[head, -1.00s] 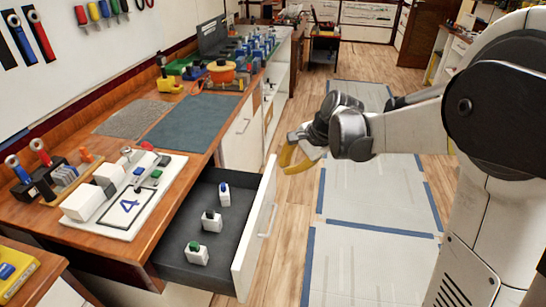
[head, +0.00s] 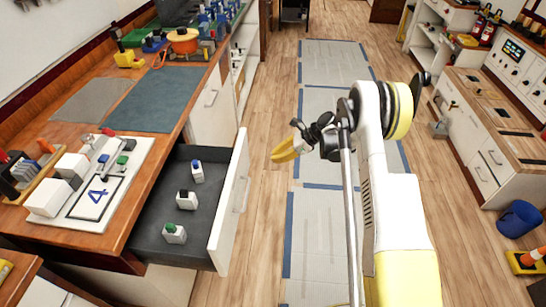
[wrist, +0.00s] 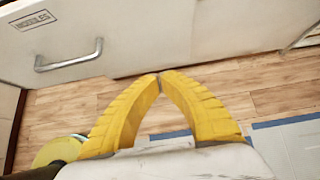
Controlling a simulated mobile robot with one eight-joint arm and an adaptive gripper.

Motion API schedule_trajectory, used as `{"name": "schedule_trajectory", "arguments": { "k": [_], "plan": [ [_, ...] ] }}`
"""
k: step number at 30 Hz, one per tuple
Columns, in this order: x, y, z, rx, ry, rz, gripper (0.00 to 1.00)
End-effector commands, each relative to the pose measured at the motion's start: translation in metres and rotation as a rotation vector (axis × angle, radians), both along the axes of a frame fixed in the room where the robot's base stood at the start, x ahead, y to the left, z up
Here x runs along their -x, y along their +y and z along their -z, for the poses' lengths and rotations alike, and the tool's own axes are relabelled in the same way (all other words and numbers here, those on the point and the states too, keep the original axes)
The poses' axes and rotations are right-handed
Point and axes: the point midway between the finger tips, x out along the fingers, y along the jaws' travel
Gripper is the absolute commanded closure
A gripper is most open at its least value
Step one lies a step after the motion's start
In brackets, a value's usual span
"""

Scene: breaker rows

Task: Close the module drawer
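The module drawer (head: 228,205) is pulled out from the workbench on the left in the head view. Inside lie several small white modules, with blue (head: 197,171), black (head: 186,199) and green (head: 174,233) tops. Its white front with a grey bar handle also shows in the wrist view (wrist: 70,58), with a label reading MODULES. My gripper (head: 275,157) is to the right of the drawer front, apart from it, over the floor. In the wrist view its yellow fingertips (wrist: 160,80) meet, with nothing visible between them.
A blue bucket (head: 519,218) and an orange cone (head: 532,258) stand at the right. Floor between the benches is clear, with taped sheets.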

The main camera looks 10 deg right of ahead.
Motion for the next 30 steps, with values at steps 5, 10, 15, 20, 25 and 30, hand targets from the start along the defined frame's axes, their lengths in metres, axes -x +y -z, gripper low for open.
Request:
{"name": "schedule_trajectory", "arguments": {
  "k": [5, 10, 15, 20, 25, 30],
  "plan": [
    [-0.010, 0.028, 0.031, 0.001, 0.000, -0.004, 1.00],
    [-0.019, 0.052, 0.054, 0.001, -0.001, -0.003, 1.00],
    [-0.027, 0.076, 0.052, 0.002, -0.002, -0.002, 1.00],
    [-0.031, 0.086, 0.051, 0.002, -0.002, -0.002, 1.00],
    [-0.032, 0.088, 0.049, 0.002, -0.002, -0.001, 1.00],
    [-0.032, 0.088, 0.049, 0.002, -0.002, -0.001, 1.00]
  ]
}}
